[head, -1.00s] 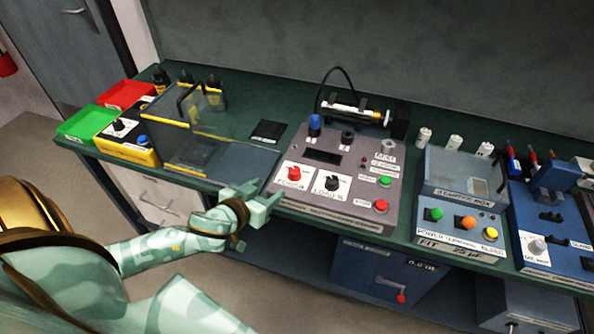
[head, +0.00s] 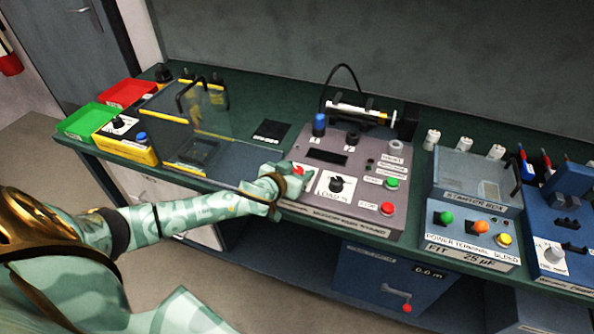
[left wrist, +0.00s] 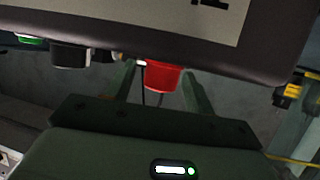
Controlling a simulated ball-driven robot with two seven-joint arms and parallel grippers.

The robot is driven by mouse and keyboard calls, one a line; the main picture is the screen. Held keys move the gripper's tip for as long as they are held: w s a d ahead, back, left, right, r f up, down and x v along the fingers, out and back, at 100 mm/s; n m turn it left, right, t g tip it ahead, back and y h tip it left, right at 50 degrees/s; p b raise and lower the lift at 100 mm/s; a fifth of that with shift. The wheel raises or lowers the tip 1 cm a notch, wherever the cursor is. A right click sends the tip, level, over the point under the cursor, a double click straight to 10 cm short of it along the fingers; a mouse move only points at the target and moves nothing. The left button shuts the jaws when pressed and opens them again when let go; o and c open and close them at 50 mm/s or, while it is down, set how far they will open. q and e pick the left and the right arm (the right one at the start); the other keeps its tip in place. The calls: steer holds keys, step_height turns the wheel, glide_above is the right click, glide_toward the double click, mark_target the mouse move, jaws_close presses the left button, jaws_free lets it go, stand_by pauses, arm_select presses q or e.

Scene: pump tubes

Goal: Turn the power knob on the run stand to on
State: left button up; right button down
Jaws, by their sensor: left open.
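The run stand (head: 350,220) is a grey sloped panel on the green bench. Its red power knob (head: 299,170) is at the panel's left, partly covered by my left gripper (head: 290,177). In the left wrist view, the red knob (left wrist: 163,75) shows between the two open fingers of my left gripper (left wrist: 157,90). I cannot tell whether the fingers touch it. The knob's pointer and its on or off marking are hidden. My right gripper is not in view.
A black knob (head: 337,184), a green button (head: 391,183) and a red stop button (head: 387,208) are on the same panel. A clear-shielded box (head: 205,125) stands left, and the blue starter box (head: 470,225) stands right.

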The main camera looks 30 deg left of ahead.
arm_select(q)
steer(key=c, duration=1)
